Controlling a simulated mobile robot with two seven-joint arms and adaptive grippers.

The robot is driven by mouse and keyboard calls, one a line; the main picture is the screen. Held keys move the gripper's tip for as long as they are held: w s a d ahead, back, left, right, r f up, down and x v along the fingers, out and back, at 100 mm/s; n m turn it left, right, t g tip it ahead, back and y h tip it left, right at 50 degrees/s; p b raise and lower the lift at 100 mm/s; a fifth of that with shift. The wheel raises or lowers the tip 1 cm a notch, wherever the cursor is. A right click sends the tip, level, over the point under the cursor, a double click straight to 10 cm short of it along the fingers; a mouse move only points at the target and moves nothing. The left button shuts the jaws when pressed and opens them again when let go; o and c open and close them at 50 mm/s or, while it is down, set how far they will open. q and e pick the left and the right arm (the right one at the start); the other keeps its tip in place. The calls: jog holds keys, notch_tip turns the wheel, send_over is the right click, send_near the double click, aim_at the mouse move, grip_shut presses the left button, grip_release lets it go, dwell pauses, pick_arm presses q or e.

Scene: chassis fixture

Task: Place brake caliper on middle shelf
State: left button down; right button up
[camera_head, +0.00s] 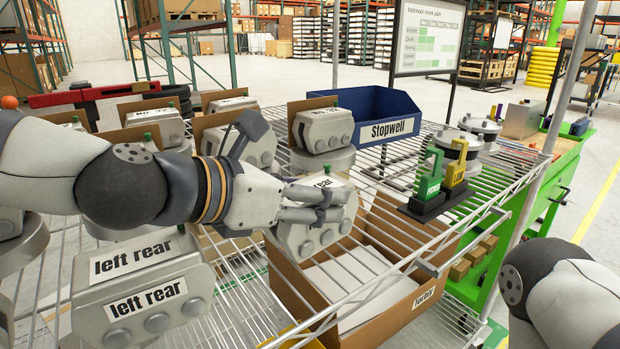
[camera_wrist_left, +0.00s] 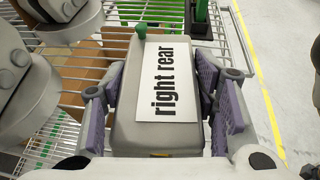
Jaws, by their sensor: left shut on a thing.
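The open cardboard box (camera_head: 420,296) stands beneath the held caliper, with pale sheets inside. A blue "Stopwell" bin (camera_head: 390,128) and a green and yellow holder (camera_head: 440,178) stand on the shelf. A shelf post (camera_head: 560,85) rises at right. Bare wire shows around the holder.

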pick_arm(q)
jog(key=shift+r, duration=0.2)
jog(key=c, duration=0.6)
grip_release()
jog(key=shift+w+f, duration=0.15)
jog(key=shift+w, duration=0.05)
jog(key=shift+c, duration=0.2)
pick_arm(e)
jog(key=shift+w+r, duration=0.1)
jog(key=shift+w, duration=0.3)
pick_arm(q)
jog(key=v, duration=0.3)
jog(key=r+p+v, duration=0.1)
jog(key=v, duration=0.1)
jog(key=shift+s+r+p, duration=0.1)
jog(key=shift+s+p, duration=0.15)
jog(key=shift+p, duration=0.05)
jog(key=v, duration=0.6)
jog(key=shift+a+f, duration=0.25)
jog(key=shift+f, duration=0.05)
pick_arm(e)
jog(key=shift+w+r+t, duration=0.6)
jog(key=shift+w+r, duration=0.5)
jog(key=shift+w, duration=0.1)
pick_arm(q)
jog(key=shift+s+f, duration=0.1)
jog(key=shift+s, duration=0.05)
pick_arm(e)
jog(key=shift+s, duration=0.1)
